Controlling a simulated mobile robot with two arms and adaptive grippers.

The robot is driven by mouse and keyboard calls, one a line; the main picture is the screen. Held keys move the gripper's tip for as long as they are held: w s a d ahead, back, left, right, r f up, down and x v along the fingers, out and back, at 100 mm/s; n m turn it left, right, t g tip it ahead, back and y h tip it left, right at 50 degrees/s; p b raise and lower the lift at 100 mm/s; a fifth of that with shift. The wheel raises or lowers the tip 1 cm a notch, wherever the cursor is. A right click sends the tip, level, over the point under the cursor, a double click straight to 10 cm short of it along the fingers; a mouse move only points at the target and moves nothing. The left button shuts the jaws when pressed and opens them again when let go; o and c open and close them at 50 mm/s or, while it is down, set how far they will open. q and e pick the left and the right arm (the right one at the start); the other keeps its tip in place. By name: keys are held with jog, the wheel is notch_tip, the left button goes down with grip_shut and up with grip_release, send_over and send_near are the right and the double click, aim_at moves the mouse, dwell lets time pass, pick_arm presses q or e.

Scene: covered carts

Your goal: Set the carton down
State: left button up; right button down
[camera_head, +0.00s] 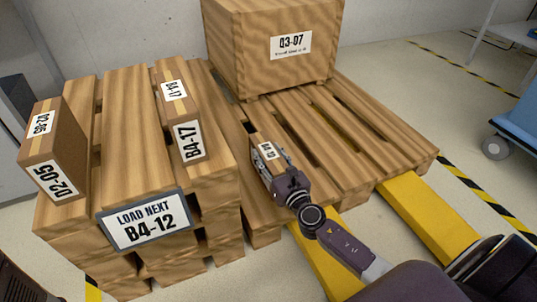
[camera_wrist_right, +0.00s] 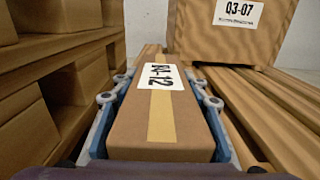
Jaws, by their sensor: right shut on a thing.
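A small brown carton (camera_head: 266,154) with a white label is between the fingers of my right gripper (camera_head: 277,168). In the right wrist view the carton (camera_wrist_right: 160,122) has a tape strip, and its label appears to read B4-12. The gripper's blue-grey fingers lie along both its sides and are shut on it. The carton is over the left side of the low wooden pallet (camera_head: 372,150), beside the pallet stack. I cannot tell whether its underside touches the slats. My left gripper is not in view.
A large wooden crate (camera_head: 262,58), labelled Q3-07, stands at the pallet's back. The pallet stack at left holds carton D2-05 (camera_head: 62,150), carton B4-17 (camera_head: 183,110) and a "LOAD NEXT B4-12" sign (camera_head: 145,222). Yellow forks (camera_head: 425,215) extend from the pallet. Slats right of the carton are clear.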

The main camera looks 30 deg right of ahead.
jog(key=shift+f+b, duration=0.35)
jog(key=shift+b, duration=0.2)
jog(key=c, duration=1.2)
grip_release()
jog(key=shift+o, duration=0.8)
jog(key=shift+f, duration=0.2)
jog(key=shift+r, duration=0.15)
